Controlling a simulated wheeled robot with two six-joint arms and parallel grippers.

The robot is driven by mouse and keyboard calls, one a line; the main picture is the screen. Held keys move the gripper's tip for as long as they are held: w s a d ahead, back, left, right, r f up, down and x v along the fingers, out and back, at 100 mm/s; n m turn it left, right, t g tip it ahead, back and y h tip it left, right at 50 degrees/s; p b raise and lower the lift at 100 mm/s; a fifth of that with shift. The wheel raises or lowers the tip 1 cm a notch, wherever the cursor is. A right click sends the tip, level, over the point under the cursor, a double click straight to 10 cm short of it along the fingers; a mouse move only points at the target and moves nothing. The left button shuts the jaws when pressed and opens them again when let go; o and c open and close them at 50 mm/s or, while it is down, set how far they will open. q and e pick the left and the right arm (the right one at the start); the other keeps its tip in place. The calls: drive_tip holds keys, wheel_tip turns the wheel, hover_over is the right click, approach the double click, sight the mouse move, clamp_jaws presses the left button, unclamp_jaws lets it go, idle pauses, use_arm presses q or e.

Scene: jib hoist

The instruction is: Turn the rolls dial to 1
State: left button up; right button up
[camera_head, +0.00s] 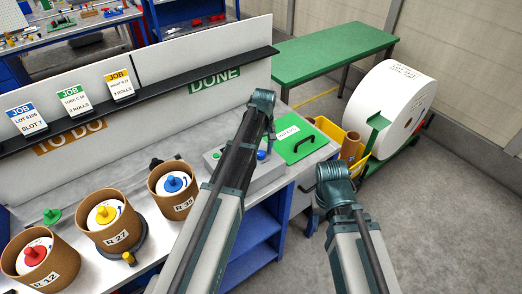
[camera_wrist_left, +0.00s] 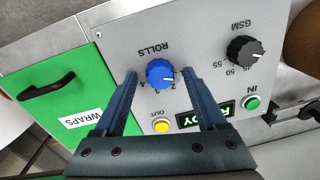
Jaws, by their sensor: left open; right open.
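The blue rolls dial (camera_wrist_left: 160,73) sits on a grey panel (camera_wrist_left: 205,50), seen upside down in the left wrist view. Its white mark points right and slightly down in the picture, near the 2; the finger hides part of the scale beside it. My left gripper (camera_wrist_left: 159,80) is open, with one finger on each side of the dial; I cannot tell whether they touch it. In the head view my left gripper (camera_head: 268,135) is over the grey control box (camera_head: 262,177). My right gripper (camera_head: 333,180) is off the table's right side, open, its fingertips hidden.
The panel also has a black GSM dial (camera_wrist_left: 245,50), a green IN button (camera_wrist_left: 252,103) and a yellow OUT button (camera_wrist_left: 161,126). A green WRAPS lid (camera_head: 298,142) lies beside the box. Several tubes, including one marked N 38 (camera_head: 178,207), stand left.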

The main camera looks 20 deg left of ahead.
sight(263, 153)
use_arm(q)
wheel_tip(263, 153, up, 14)
drive_tip(key=p, duration=1.3)
drive_tip(key=shift+w+d+f, duration=0.25)
drive_tip(key=s+d+f+m+b, duration=0.4)
drive_tip(key=s, duration=0.4)
drive_tip(key=s+d+f+m+b, duration=0.4)
drive_tip(key=s+d, duration=0.1)
drive_tip(key=s, duration=0.3)
drive_tip(key=s+d+f+m+b, duration=0.4)
drive_tip(key=s, duration=0.4)
drive_tip(key=shift+s+d+f+y+b, duration=0.2)
drive_tip(key=shift+f+y+b, duration=0.1)
drive_tip(key=shift+f+y, duration=0.1)
